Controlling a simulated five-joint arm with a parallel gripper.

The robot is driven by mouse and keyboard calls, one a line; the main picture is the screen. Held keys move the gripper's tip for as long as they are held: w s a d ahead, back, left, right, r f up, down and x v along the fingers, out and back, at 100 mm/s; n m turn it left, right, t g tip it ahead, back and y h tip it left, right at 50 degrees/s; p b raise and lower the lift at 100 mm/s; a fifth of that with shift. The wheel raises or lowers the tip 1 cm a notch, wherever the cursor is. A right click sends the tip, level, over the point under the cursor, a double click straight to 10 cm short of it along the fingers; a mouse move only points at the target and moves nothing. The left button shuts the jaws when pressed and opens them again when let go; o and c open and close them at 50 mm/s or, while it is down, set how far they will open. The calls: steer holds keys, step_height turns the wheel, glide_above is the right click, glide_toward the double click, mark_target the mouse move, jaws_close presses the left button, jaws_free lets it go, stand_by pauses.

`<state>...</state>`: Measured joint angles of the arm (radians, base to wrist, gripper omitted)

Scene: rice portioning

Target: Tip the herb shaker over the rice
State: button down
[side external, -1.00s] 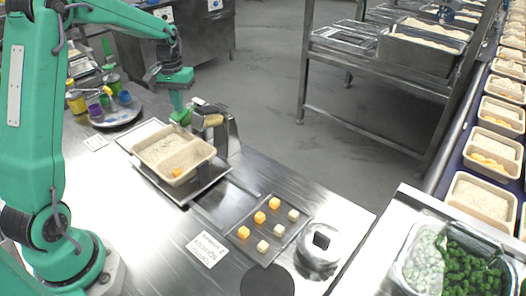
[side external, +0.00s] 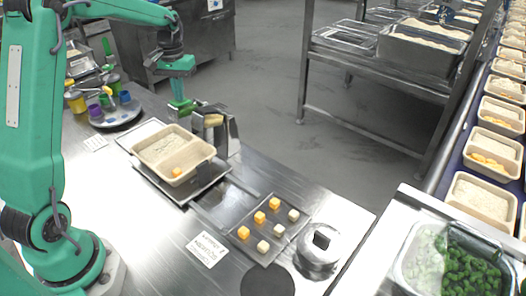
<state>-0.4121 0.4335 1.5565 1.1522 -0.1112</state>
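My gripper (side external: 181,101) hangs at the back edge of the work table, behind the rice tray. A brighter green piece shows at its tip, too small to tell whether it is the herb shaker or part of the fingers. I cannot see whether the fingers are open or shut. The rice (side external: 158,146) lies in the larger compartment of a beige two-part tray (side external: 188,179). The smaller compartment holds an orange cube (side external: 176,172). At the far left stand a yellow container (side external: 76,102) and a green one (side external: 113,82); neither is clearly the herb shaker.
A metal holder (side external: 229,132) stands right behind the rice tray. A round plate (side external: 117,118) with small coloured cups is at left. A flat tray with several orange and pale cubes (side external: 260,217) and a lidded metal pot (side external: 318,246) are in front. A greens tub (side external: 452,265) is at right.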

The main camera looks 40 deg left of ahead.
steer(key=shift+w+r, duration=0.2)
steer(key=shift+r, duration=0.45)
steer(key=shift+w+r, duration=0.2)
steer(key=shift+r, duration=0.4)
steer(key=shift+r, duration=0.3)
step_height(320, 180, up, 6)
steer(key=shift+f, duration=0.15)
steer(key=shift+f, duration=3.15)
